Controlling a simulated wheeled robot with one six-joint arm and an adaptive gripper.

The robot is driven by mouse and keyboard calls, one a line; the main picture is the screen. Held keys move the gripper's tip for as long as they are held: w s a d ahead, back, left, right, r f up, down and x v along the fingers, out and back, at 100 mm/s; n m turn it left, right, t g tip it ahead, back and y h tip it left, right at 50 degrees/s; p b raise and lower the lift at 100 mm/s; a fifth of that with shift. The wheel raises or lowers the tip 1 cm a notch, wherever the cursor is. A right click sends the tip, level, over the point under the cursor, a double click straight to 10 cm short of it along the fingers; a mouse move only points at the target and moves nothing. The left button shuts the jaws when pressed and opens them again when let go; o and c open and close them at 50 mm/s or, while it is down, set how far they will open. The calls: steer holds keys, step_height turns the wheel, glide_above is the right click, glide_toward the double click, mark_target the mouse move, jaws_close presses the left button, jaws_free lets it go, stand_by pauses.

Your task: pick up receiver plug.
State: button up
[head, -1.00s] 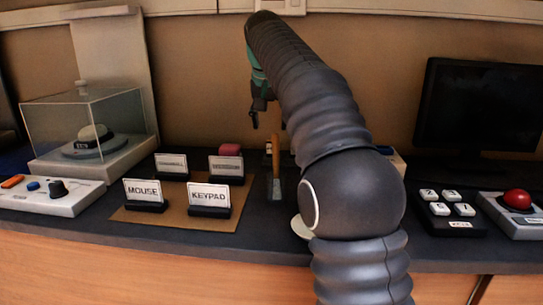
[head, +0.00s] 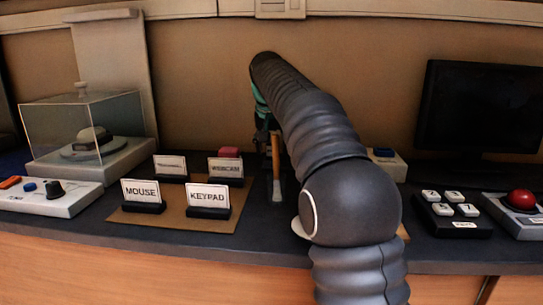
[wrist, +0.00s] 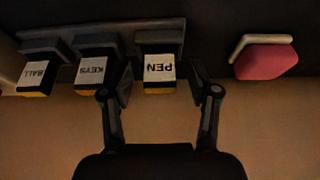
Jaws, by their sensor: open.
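I cannot tell for sure which thing is the receiver plug; no label in view names it. In the wrist view, my gripper (wrist: 162,92) is open and empty. In the head view, my gripper hangs near the back wall, mostly hidden by my arm, above an upright orange-brown stick (head: 276,155).
A brown mat (head: 172,218) holds cards marked MOUSE (head: 142,191) and KEYPAD (head: 208,195). A red block (head: 229,152) sits behind them. A clear case (head: 85,125) stands left; a keypad (head: 452,213), red button (head: 521,199) and monitor (head: 480,105) stand right.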

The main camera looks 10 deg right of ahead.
steer(key=c, duration=0.9)
steer(key=shift+c, duration=0.2)
